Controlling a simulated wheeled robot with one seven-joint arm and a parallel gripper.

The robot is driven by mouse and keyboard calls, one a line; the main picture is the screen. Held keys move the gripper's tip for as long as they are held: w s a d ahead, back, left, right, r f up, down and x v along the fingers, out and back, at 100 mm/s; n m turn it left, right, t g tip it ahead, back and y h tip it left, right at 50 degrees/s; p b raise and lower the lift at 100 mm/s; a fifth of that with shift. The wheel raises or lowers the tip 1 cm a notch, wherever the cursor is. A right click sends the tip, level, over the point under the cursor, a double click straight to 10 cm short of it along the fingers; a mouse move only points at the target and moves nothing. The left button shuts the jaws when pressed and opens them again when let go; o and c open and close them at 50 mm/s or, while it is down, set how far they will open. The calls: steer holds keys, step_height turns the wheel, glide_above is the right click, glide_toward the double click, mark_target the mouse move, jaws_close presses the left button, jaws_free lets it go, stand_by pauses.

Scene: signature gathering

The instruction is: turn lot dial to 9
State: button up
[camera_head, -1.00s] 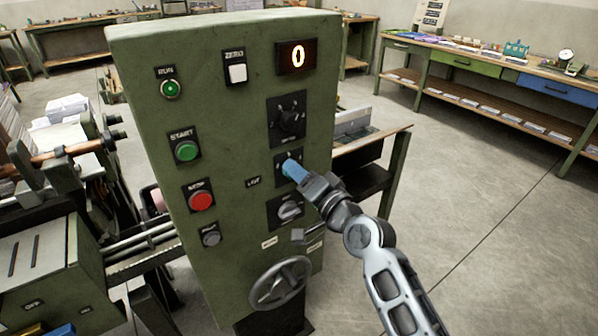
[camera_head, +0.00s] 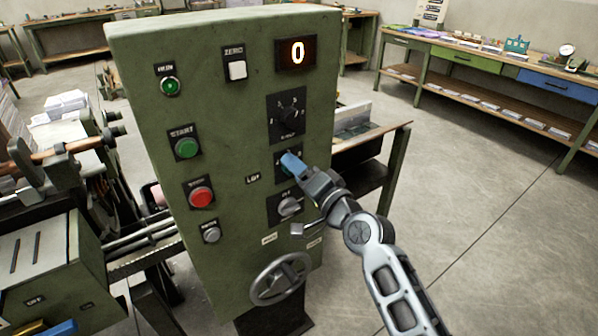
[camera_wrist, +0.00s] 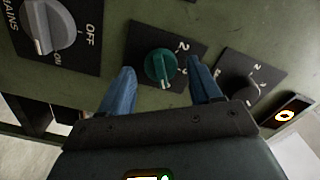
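A teal dial knob (camera_wrist: 160,68) on a black plate with white numerals sits between my two blue fingers in the wrist view. In the head view its plate (camera_head: 280,158) is mostly hidden behind my gripper (camera_head: 289,158). A small label that seems to read LOT (camera_head: 253,180) is left of this plate. My gripper is open, with a visible gap on each side of the knob in the wrist view. The knob's exact setting is unclear, as several numerals are hidden or too small. The red-lit display (camera_head: 298,53) reads 0.
A black dial (camera_head: 290,115) is above and a grey mains switch (camera_head: 289,206) below, both close to my gripper. The green cabinet (camera_head: 235,130) also has a start button (camera_head: 187,148), a red button (camera_head: 201,197) and a handwheel (camera_head: 281,279). Open floor lies at right.

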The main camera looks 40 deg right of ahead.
steer(key=s+b, duration=0.1)
steer(key=s, duration=0.6)
steer(key=shift+s+b, duration=0.4)
stand_by(0.4)
